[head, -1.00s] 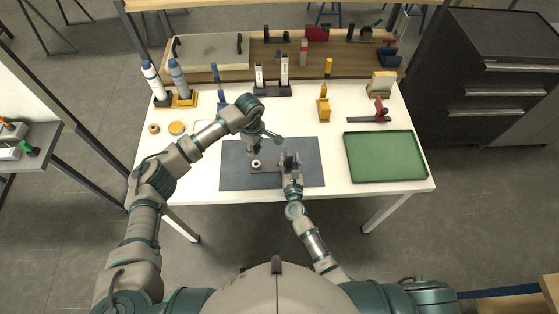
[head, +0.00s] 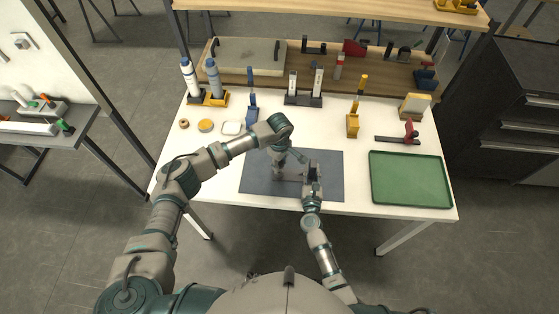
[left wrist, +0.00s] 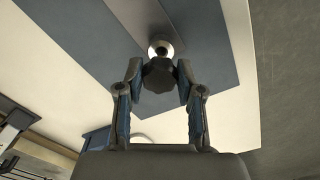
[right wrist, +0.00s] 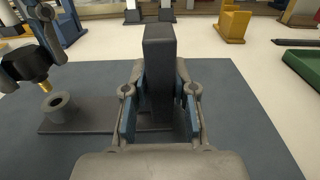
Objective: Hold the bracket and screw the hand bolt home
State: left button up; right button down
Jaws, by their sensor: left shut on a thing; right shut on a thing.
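The bracket has a dark flat base (right wrist: 95,117), a tall upright post (right wrist: 159,70) and a round hollow boss (right wrist: 60,106) on the base's left part. It lies on the dark mat. My right gripper (right wrist: 160,110) is shut on the post, and shows in the head view (head: 313,178). My left gripper (head: 279,170) is shut on the hand bolt, whose dark faceted knob (left wrist: 160,75) sits between its fingertips. In the right wrist view the bolt (right wrist: 42,83) points down, apart from the boss, above it and slightly left. In the head view my left gripper hides the boss.
The dark mat (head: 255,180) lies on the white table. A green tray (head: 410,180) is to the right, with a red-handled clamp (head: 410,132) behind it. Bottles (head: 212,78), a yellow block (head: 352,125) and other items stand farther back.

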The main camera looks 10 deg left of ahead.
pick_arm(q)
jog(key=shift+f, duration=0.1)
jog(key=shift+a+f, duration=0.1)
jog(key=shift+f, duration=0.65)
jog(key=shift+f, duration=0.6)
dwell(0.4)
jog(key=m, duration=1)
jog(key=shift+a+m, duration=0.1)
jog(key=shift+m, duration=0.2)
jog(key=m, duration=0.4)
jog(key=shift+m, duration=0.4)
jog(key=m, duration=0.4)
jog(key=shift+a, duration=0.1)
